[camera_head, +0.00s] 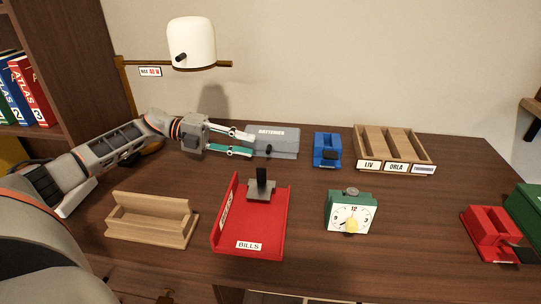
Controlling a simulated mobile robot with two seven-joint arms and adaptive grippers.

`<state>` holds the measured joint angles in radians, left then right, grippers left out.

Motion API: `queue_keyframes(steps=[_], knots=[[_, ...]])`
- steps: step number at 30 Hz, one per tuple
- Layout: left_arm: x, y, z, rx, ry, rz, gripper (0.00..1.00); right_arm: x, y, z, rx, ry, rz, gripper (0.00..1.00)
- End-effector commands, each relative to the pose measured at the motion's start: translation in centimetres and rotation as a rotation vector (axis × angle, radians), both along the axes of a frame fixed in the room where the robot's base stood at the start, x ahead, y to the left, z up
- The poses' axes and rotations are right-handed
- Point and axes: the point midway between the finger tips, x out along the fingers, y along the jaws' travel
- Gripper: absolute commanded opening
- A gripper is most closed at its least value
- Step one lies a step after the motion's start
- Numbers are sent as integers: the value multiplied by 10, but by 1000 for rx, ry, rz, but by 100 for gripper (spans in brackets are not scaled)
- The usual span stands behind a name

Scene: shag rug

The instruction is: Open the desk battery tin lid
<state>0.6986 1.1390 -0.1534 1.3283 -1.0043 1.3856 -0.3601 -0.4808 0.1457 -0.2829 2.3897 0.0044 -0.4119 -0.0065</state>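The battery tin (285,149) is a grey box at the back middle of the desk. Its lid (270,133) bears the label "BATTERIES" and looks closed. A small dark knob or latch shows at its front. My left gripper (250,144) reaches in from the left, with its fingers spread apart at the tin's left end. The upper fingertip is near the lid's left edge and the lower one is near the front left; I cannot tell whether either touches. Nothing shows between the fingers. My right gripper is not in view.
A blue holder (327,149) stands just right of the tin, with a wooden sorter (418,152) beyond it. A lamp (191,42) rises behind.

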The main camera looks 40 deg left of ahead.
Motion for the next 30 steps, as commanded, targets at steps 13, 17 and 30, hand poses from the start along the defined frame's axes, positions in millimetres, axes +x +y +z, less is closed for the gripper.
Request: queue_keyframes(steps=[13,17,30], knots=[[20,-27,-11,7,20,-7,25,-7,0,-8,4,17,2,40],[29,-44,-15,7,21,-8,25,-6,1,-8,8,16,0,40],[40,-61,-19,8,22,-5,25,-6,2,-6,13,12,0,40]])
